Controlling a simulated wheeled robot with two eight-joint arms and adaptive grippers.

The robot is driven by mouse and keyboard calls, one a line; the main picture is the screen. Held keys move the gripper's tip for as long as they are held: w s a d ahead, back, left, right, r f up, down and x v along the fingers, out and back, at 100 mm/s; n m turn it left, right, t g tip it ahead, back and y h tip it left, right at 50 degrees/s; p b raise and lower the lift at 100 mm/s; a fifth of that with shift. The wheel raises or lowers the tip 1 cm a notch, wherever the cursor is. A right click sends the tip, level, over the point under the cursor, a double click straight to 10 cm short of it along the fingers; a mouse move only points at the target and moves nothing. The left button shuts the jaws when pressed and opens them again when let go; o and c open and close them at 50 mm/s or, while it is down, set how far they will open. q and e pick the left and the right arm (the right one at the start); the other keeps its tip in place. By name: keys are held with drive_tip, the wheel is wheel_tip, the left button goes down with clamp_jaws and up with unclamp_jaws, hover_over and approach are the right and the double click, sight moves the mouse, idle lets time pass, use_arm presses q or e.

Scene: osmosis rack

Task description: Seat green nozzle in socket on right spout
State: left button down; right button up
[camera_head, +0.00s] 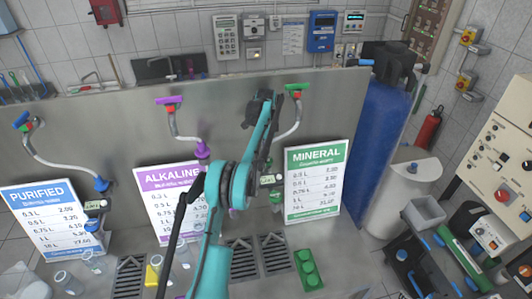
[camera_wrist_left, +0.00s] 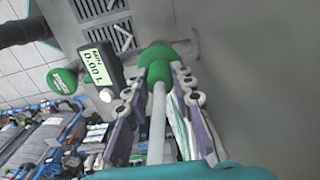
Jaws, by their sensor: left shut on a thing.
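My left gripper (camera_wrist_left: 160,84) is shut around the green nozzle (camera_wrist_left: 157,58) and the pale hose (camera_wrist_left: 158,120) just behind it. The nozzle's rounded green end sticks out beyond the fingertips. In the head view, my teal left arm reaches up to the right spout, and its dark gripper (camera_head: 259,108) is beside the curved hose (camera_head: 290,130) under the green handle (camera_head: 296,87). The nozzle is hidden by the arm there. A grey bar shows close behind the nozzle in the wrist view; I cannot tell whether they touch. The socket is not clearly seen. My right gripper is not in view.
A small display box (camera_wrist_left: 97,62) and a round green part (camera_wrist_left: 62,80) are left of the nozzle. The MINERAL sign (camera_head: 316,180) stands right of my arm and the ALKALINE sign (camera_head: 168,205) left. A steel panel (camera_head: 235,95) backs the spouts. A blue tank (camera_head: 380,130) stands at right.

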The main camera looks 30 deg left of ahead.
use_arm(q)
drive_tip(key=shift+f, duration=0.25)
drive_tip(key=c, duration=0.6)
unclamp_jaws()
drive_tip(key=shift+r, duration=0.1)
drive_tip(key=shift+r+p, duration=2.25)
drive_tip(key=shift+r, duration=1.2)
